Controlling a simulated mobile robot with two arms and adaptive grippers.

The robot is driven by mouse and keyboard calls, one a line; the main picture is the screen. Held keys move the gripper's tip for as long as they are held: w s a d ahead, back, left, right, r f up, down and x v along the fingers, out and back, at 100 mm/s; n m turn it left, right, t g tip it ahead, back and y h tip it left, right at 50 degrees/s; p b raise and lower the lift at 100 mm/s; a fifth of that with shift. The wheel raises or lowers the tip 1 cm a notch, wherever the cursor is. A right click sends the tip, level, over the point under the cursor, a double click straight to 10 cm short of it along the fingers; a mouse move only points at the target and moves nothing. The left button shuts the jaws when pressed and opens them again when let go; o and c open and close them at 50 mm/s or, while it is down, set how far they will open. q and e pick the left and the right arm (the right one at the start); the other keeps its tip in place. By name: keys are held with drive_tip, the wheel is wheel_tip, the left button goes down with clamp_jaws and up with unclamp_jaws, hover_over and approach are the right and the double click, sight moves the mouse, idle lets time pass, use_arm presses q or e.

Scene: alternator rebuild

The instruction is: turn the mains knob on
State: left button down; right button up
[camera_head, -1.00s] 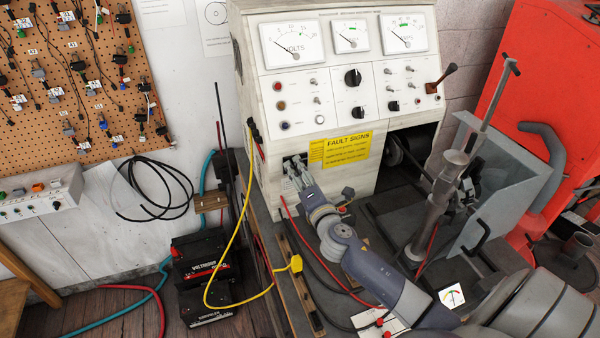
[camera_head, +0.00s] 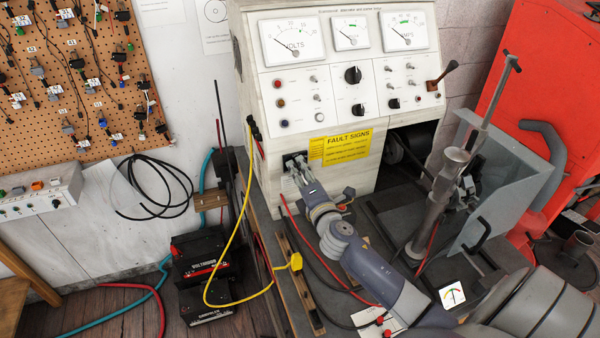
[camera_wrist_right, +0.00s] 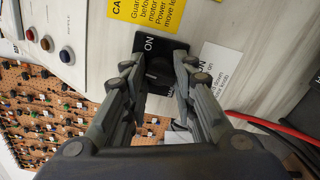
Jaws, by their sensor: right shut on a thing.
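The mains knob (camera_wrist_right: 158,72) is black and sits on a black square plate with "ON" printed above it in the right wrist view. The plate is low on the left of the test bench front, where it shows as a small dark patch (camera_head: 292,157) in the head view, mostly behind my gripper. My right gripper (camera_head: 296,165) is at the plate, with its fingers shut on the knob from both sides. In the right wrist view the fingers (camera_wrist_right: 160,77) flank the knob and cover parts of the plate. The knob's exact pointer direction is hard to tell. My left gripper is not in view.
A yellow fault signs label (camera_head: 346,147) is just right of the knob. A yellow cable (camera_head: 236,225) and red leads hang close by. A vice-like stand (camera_head: 437,195) is right of my arm. Batteries (camera_head: 203,262) stand on the floor at the left.

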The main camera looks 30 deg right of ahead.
drive_tip(key=m, duration=0.2)
drive_tip(key=shift+f+m, duration=0.1)
drive_tip(key=shift+m, duration=0.2)
drive_tip(key=m, duration=0.2)
drive_tip(key=shift+m+b, duration=0.4)
drive_tip(key=m, duration=0.4)
drive_tip(key=shift+m, duration=0.7)
drive_tip(key=o, duration=1.1)
drive_tip(key=shift+s, duration=0.1)
drive_tip(key=v, duration=1.2)
